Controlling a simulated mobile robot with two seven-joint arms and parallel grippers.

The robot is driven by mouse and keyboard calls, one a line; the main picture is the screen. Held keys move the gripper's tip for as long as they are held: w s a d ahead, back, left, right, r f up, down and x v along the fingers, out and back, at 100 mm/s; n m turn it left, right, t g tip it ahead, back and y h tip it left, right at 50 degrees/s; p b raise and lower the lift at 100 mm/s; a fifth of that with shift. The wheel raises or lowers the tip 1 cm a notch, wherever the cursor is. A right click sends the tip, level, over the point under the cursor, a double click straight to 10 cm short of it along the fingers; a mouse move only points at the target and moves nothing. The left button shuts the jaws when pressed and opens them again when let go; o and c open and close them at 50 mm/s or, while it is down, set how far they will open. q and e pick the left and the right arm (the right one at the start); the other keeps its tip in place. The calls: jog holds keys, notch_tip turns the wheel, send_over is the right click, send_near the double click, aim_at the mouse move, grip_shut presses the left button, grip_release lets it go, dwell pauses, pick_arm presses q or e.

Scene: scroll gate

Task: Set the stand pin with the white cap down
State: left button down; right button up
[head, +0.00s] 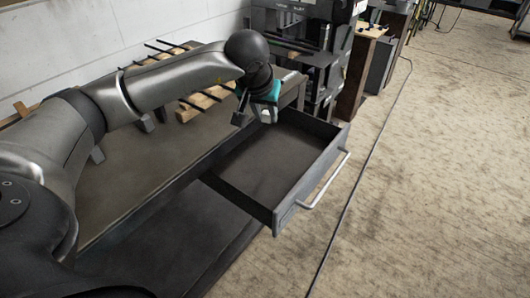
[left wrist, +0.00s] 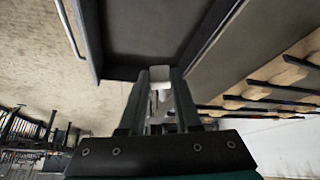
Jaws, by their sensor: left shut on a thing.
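My left gripper (head: 253,112) hangs over the back left part of the open drawer, near the bench edge. In the left wrist view its fingers (left wrist: 161,82) are shut on the stand pin, whose white cap (left wrist: 159,76) shows between the fingertips. The rest of the pin is mostly hidden between the fingers. My right gripper is not in view.
The open drawer (head: 325,172) juts from the bench (head: 130,188) and looks empty. A wooden rack with dark rods (head: 203,101) stands along the wall; it also shows in the left wrist view (left wrist: 290,75). Dark equipment (head: 300,25) stands behind.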

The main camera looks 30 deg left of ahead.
pick_arm(q)
jog(key=b, duration=0.4)
send_over(267, 174)
jog(key=s, duration=0.2)
jog(key=f, duration=1.4)
jog(key=shift+w+d+f, duration=0.15)
jog(key=shift+d+f, duration=0.1)
jog(key=shift+f+b, duration=0.6)
jog(key=shift+f, duration=1.75)
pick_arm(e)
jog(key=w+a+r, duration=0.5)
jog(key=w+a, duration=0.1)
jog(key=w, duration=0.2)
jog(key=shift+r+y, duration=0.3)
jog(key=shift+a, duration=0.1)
pick_arm(q)
jog(key=shift+f, duration=0.1)
jog(key=c, duration=1)
grip_release()
jog(key=shift+c, duration=0.2)
jog(key=o, duration=0.4)
jog(key=shift+o, duration=0.2)
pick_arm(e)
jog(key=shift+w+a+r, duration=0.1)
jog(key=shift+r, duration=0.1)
